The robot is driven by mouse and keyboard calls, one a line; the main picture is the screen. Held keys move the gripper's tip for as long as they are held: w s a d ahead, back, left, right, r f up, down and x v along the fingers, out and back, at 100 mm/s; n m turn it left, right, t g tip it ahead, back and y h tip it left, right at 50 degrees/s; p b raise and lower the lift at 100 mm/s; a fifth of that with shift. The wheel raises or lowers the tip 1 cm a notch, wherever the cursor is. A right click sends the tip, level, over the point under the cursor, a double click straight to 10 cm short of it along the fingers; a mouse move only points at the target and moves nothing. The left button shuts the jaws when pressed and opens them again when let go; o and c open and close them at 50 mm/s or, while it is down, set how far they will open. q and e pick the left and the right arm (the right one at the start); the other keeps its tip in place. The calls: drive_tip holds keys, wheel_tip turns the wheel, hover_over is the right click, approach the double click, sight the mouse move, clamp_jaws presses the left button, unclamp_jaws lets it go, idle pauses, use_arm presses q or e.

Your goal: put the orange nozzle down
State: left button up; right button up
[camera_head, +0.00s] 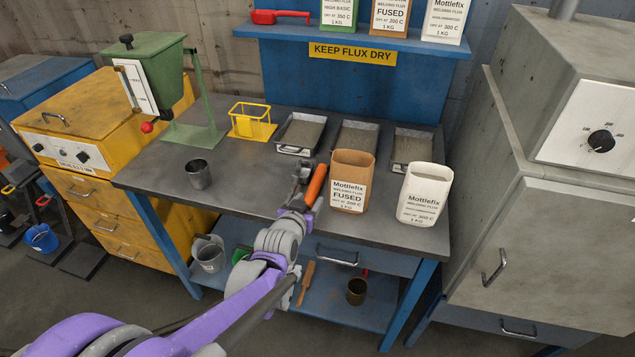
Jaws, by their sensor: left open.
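The orange nozzle (315,186) is a short orange cylinder with a dark lower end. It is tilted, its upper end to the right, just left of the brown Mottlefix bag (352,181) on the grey bench top (255,190). I cannot tell whether it lies on the bench or touches the bag. My left gripper (303,176) is open right beside the nozzle, on its left side, over the front part of the bench. The arm hides the bench edge below it. My right gripper is out of view.
A white bag (424,194) stands to the right. Trays of grey material (301,132) are behind. A metal cup (198,174), yellow wire holder (252,122) and green hopper (157,72) stand to the left. Bare bench lies between the cup and my gripper.

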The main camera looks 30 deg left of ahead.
sight(312, 193)
use_arm(q)
drive_tip(key=x, duration=0.5)
drive_tip(key=shift+w+a+r, duration=0.1)
drive_tip(key=shift+w+a, duration=0.05)
drive_tip(key=shift+a, duration=0.1)
clamp_jaws()
